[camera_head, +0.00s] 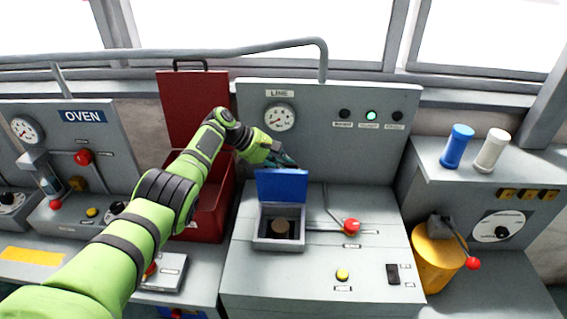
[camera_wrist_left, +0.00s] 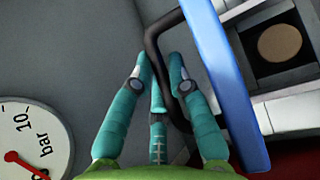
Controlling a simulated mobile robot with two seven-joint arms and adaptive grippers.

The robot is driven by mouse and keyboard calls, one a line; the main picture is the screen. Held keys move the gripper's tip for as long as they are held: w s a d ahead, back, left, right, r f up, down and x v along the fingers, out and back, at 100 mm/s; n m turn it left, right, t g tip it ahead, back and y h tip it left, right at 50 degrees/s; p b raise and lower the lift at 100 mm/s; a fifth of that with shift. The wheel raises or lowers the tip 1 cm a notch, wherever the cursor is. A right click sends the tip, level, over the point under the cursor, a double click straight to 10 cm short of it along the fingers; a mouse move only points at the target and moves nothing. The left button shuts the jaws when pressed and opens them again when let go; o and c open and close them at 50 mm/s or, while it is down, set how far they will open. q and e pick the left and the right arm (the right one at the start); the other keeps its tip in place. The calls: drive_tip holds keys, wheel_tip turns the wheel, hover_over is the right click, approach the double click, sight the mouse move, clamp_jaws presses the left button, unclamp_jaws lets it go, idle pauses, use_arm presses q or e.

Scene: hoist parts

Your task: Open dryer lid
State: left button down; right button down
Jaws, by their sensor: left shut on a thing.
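The blue dryer lid (camera_head: 282,186) stands raised, roughly upright, at the back of a small grey box (camera_head: 280,243) on the middle console. The box is open, and a round brown disc (camera_head: 281,228) shows inside. My left gripper (camera_head: 283,160) is behind the lid's top edge. In the left wrist view, my left gripper's teal fingers (camera_wrist_left: 160,70) are closed around the black handle (camera_wrist_left: 156,40) on the lid's outer face. The blue lid (camera_wrist_left: 222,80) shows edge-on there, with the disc (camera_wrist_left: 280,43) beyond it. My right gripper is not in view.
A red-knobbed lever (camera_head: 352,226) and a yellow button (camera_head: 342,274) are beside and in front of the box. A gauge panel (camera_head: 330,130) rises behind. An open red bin (camera_head: 205,210) stands left; blue and white cylinders (camera_head: 475,148) stand on the right-hand unit.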

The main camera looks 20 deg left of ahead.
use_arm(q)
drive_tip(key=shift+s+f, duration=0.15)
drive_tip(key=shift+f, duration=0.05)
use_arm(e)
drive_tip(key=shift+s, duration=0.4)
use_arm(q)
drive_tip(key=c, duration=1.4)
unclamp_jaws()
drive_tip(key=shift+r, duration=0.15)
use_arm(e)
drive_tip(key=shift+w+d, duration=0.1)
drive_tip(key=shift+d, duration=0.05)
use_arm(q)
drive_tip(key=shift+s+a+r, duration=0.1)
drive_tip(key=shift+a+r, duration=0.25)
drive_tip(key=shift+a, duration=0.05)
drive_tip(key=v, duration=1.1)
